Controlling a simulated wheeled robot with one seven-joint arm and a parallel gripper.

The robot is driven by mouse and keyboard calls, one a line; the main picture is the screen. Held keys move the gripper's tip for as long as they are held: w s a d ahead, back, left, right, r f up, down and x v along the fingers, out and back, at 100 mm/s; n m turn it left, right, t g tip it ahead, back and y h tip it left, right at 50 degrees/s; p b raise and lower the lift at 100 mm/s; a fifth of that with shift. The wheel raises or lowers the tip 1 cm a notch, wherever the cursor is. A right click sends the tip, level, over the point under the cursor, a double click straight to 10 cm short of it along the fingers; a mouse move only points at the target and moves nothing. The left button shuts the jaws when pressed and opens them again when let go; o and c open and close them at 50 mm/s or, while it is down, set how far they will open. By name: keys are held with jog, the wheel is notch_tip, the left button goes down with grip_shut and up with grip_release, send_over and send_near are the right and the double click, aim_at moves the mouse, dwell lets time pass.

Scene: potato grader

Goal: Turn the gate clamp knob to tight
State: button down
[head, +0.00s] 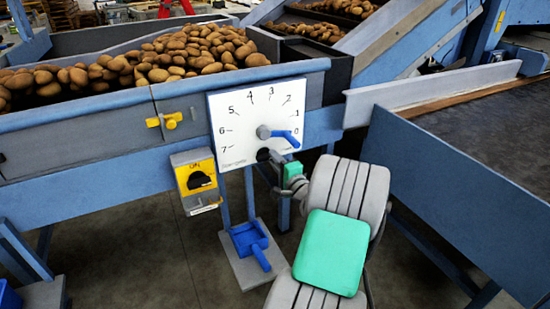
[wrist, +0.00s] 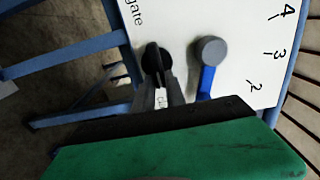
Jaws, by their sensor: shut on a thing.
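The black gate clamp knob (head: 263,154) sits on the lower edge of a white dial plate (head: 225,110). In the wrist view the knob (wrist: 152,60) is a dark disc with a raised bar. My gripper (head: 277,163) is shut on the knob, reaching it from below right in the head view. In the wrist view its dark fingers (wrist: 159,78) meet at the bar, with a small white label partly showing between them. The fingers and wrist hide part of the knob and any tight or loose marks.
Just above the knob is a grey hub with a blue lever (head: 287,138), pointing right near 0. A yellow switch box (head: 195,180) is at lower left. Potatoes (head: 150,60) fill the hopper behind.

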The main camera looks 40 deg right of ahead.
dwell(0.4)
jog(key=c, duration=1.4)
grip_release()
jog(key=v, duration=0.7)
jog(key=shift+s+a, duration=0.15)
jog(key=shift+s, duration=0.25)
jog(key=shift+w, duration=0.1)
